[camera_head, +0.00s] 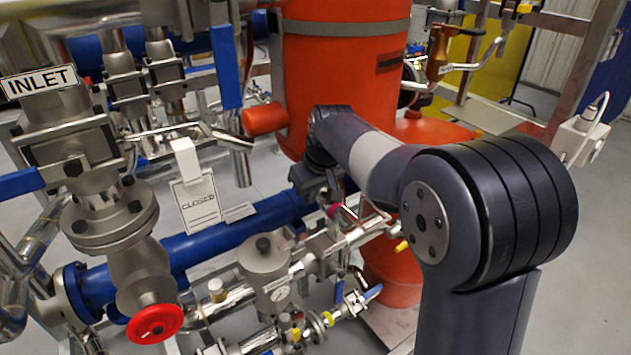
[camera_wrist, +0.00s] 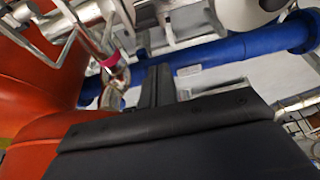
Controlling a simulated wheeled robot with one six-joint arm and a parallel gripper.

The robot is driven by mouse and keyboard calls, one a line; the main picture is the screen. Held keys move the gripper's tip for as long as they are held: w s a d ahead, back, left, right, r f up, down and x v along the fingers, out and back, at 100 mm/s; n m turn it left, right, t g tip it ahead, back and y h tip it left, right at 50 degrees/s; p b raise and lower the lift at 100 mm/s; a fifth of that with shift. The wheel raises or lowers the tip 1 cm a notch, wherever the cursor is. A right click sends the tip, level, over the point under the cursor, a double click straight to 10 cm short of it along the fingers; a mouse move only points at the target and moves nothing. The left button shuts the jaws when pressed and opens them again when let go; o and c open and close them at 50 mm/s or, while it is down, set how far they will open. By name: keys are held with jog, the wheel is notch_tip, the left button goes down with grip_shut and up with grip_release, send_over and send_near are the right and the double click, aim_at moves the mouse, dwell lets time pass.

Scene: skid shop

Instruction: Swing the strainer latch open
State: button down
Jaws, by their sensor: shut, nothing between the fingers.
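A grey cylindrical housing (camera_head: 265,262) with a label and a round dial stands low in the middle of the head view; it may be the strainer. Just right of it and higher, a small magenta-tipped piece (camera_head: 333,211) shows by the silver pipework below my gripper (camera_head: 322,182). It also shows in the wrist view, a magenta band (camera_wrist: 110,61) on a metal fitting left of my fingers. I cannot tell whether it is the latch. In the wrist view my gripper (camera_wrist: 158,78) is shut and empty, apart from the magenta piece. The fingertips are hard to make out in the head view.
A large orange tank (camera_head: 335,75) stands behind my arm. A thick blue pipe (camera_head: 215,240) runs across below. Open floor (camera_head: 595,250) lies at right.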

jog(key=shift+s+d+f+p, duration=0.15)
jog(key=shift+s+d+f, duration=0.3)
jog(key=shift+s+f, duration=0.2)
jog(key=shift+s+d+f+p, duration=0.15)
jog(key=shift+s+d+f, duration=0.25)
jog(key=shift+s+f, duration=0.2)
jog(key=shift+s+d+m, duration=0.1)
jog(key=shift+s+m, duration=0.05)
jog(key=shift+m, duration=0.15)
